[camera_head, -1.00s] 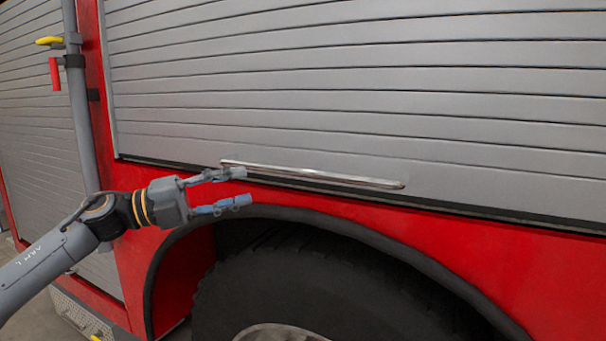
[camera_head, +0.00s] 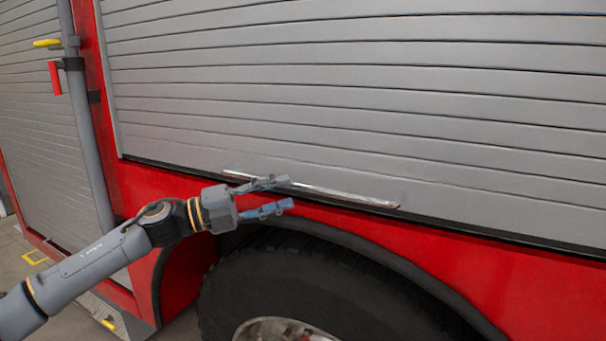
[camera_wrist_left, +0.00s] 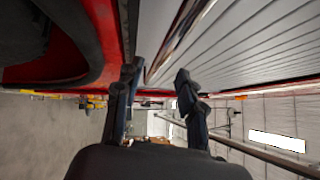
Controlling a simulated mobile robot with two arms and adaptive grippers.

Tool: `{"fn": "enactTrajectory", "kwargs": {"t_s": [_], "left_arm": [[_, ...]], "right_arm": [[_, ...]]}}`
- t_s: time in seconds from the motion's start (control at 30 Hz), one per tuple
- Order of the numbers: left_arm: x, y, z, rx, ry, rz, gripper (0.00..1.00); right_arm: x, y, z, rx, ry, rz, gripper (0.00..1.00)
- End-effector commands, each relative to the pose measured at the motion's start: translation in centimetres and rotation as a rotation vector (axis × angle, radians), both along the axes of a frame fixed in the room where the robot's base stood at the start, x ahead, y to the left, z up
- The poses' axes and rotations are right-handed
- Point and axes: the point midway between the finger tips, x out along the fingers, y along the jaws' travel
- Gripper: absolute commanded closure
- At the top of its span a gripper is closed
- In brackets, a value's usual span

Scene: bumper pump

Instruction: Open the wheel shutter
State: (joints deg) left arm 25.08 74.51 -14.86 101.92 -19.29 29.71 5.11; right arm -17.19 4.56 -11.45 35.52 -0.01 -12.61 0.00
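The wheel shutter (camera_head: 350,80) is a grey slatted roller door above the wheel arch, and it is down. A shiny metal bar handle (camera_head: 345,194) runs along its lower edge; it also shows in the left wrist view (camera_wrist_left: 180,38). My left gripper (camera_head: 288,194) is open, with its fingers pointing right in the head view, at the left half of the handle. Its upper finger overlaps the handle in the picture; whether it touches cannot be told. My right gripper is not in view.
The red truck body (camera_head: 480,250) and a black wheel arch with a large tyre (camera_head: 290,285) lie below the shutter. A grey vertical pole (camera_head: 90,140) with yellow and red handles stands at the left, beside another slatted shutter (camera_head: 40,130).

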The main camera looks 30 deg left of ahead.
Motion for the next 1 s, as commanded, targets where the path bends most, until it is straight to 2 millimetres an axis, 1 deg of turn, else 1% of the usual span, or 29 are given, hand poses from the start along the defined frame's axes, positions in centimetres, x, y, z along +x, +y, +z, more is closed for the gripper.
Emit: {"fn": "enactTrajectory", "kwargs": {"t_s": [0.03, 0.2, 0.3, 0.5, 0.73, 0.77, 0.8, 0.87, 0.9, 0.93, 1.0], "left_arm": [[0.6, -0.5, 0.9, -0.006, -0.003, 0.0, 0.61], [2.2, -2.3, 1.0, -0.003, -0.002, -0.001, 0.61], [3.1, -3.0, 1.0, -0.004, -0.001, 0.001, 0.61], [3.7, -3.7, 0.8, -0.001, 0.001, 0.001, 0.61], [3.7, -3.7, 0.7, -0.001, 0.001, 0.002, 0.61], [3.7, -3.7, 0.7, -0.001, 0.001, 0.002, 0.65], [3.7, -3.7, 0.7, -0.001, 0.001, 0.002, 0.73], [3.7, -3.7, 0.7, -0.001, 0.001, 0.002, 0.85], [3.7, -3.7, 0.7, -0.001, 0.001, 0.002, 0.93], [3.7, -3.7, 0.7, 0.0, 0.001, 0.002, 0.99], [3.7, -3.7, 0.7, 0.0, 0.001, 0.002, 1.0]], "right_arm": [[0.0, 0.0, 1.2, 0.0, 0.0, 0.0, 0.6], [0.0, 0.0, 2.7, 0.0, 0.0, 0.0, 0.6], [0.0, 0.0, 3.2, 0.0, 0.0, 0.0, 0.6], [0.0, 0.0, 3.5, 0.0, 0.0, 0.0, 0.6], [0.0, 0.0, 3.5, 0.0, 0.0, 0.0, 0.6], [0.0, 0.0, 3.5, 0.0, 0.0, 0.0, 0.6], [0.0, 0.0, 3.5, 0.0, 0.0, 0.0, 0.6], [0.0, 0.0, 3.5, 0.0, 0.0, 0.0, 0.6], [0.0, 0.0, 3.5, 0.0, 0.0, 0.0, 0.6], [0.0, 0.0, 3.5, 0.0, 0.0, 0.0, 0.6], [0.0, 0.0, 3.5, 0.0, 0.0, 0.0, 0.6]]}}
